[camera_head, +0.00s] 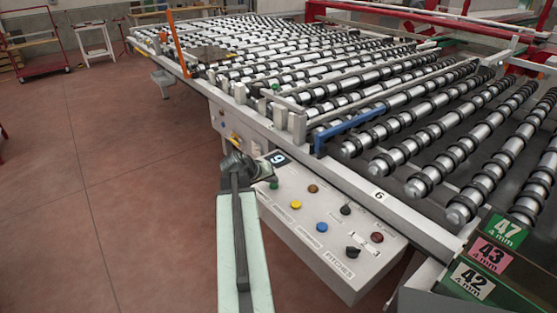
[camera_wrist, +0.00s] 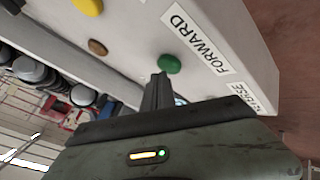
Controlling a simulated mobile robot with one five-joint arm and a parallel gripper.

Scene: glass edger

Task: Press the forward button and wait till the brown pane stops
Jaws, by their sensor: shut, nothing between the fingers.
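The green forward button (camera_wrist: 170,64) sits on the white control panel (camera_wrist: 228,22), beside the FORWARD label (camera_wrist: 195,43). In the head view the green button (camera_head: 274,185) shows at the panel's upper left. My gripper (camera_wrist: 160,80) is shut and empty. Its fingertips are very close to the green button's edge in the wrist view; I cannot tell whether they touch it. In the head view my gripper (camera_head: 240,167) is over the panel's left end. A flat brownish piece (camera_head: 208,53), which looks like the brown pane, lies at the far left of the roller bed.
The panel also has a yellow button (camera_head: 296,205), a blue button (camera_head: 321,227), an orange-brown button (camera_head: 313,188), a red button (camera_head: 376,237) and black knobs. The roller conveyor's metal rail (camera_head: 330,182) runs behind the panel. Open red floor (camera_head: 110,160) lies at left.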

